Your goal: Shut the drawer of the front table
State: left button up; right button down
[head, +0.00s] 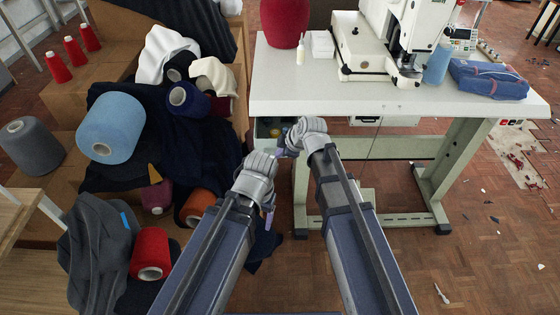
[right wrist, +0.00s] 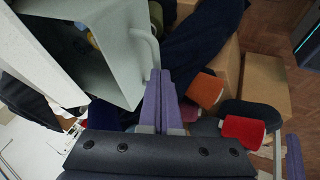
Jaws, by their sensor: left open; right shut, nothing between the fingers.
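The front table (head: 300,95) has a pale top and green-grey legs. Its drawer (head: 264,128) is pulled out under the left part of the top, partly hidden by my right gripper. In the right wrist view the drawer (right wrist: 112,65) is open, with small things inside and a bar handle (right wrist: 153,48) on its front. My right gripper (head: 284,153) is shut and empty; its purple fingers (right wrist: 163,95) are close to the handle and front. I cannot tell whether they touch. My left gripper (head: 268,202) is open, lower and nearer to me, apart from the drawer.
A sewing machine (head: 395,40), a red cone (head: 284,22) and a blue pouch (head: 487,79) stand on the table. Left of the drawer are boxes with dark cloth and several yarn spools, one light blue (head: 112,127). The floor (head: 480,230) to the right is mostly clear.

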jog(key=w, duration=1.4)
jog(key=shift+w, duration=0.25)
jog(key=shift+s, duration=0.15)
